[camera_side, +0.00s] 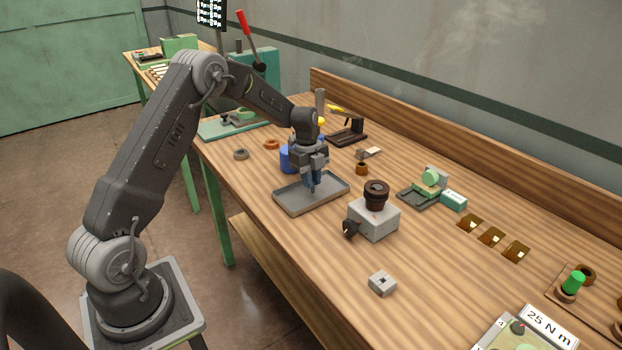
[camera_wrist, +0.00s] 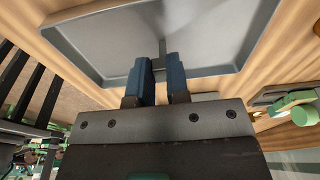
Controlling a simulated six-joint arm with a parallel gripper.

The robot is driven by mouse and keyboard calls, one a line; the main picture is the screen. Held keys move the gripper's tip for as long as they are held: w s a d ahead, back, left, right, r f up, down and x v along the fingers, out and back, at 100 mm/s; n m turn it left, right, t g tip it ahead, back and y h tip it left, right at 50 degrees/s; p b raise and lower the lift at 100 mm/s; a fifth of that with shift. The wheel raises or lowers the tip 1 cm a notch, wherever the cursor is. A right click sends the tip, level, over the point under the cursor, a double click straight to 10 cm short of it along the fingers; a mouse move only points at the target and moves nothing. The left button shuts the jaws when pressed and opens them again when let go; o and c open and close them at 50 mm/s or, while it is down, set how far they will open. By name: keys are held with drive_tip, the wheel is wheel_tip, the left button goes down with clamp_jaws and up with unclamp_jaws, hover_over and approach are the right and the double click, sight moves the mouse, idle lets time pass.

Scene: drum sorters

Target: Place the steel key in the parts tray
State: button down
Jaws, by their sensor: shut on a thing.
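The parts tray (camera_side: 292,203) is a shallow grey rectangular tray on the wooden bench; it fills the top of the wrist view (camera_wrist: 215,35). My gripper (camera_side: 313,188) points down over the tray. In the wrist view, its two blue fingers (camera_wrist: 161,68) are shut on the steel key (camera_wrist: 162,48), a thin grey piece that sticks out past the fingertips over the tray floor. Most of the key is hidden between the fingers. I cannot tell whether the key touches the tray floor.
A grey block with a dark round knob (camera_side: 374,220) stands just right of the tray. A blue cylinder (camera_side: 289,158) stands behind the tray. A small grey slotted block (camera_side: 382,283) lies nearer the front. Bench space in front of the tray is clear.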

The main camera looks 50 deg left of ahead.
drive_tip(key=shift+f, duration=0.15)
drive_tip(key=c, duration=1.1)
unclamp_jaws()
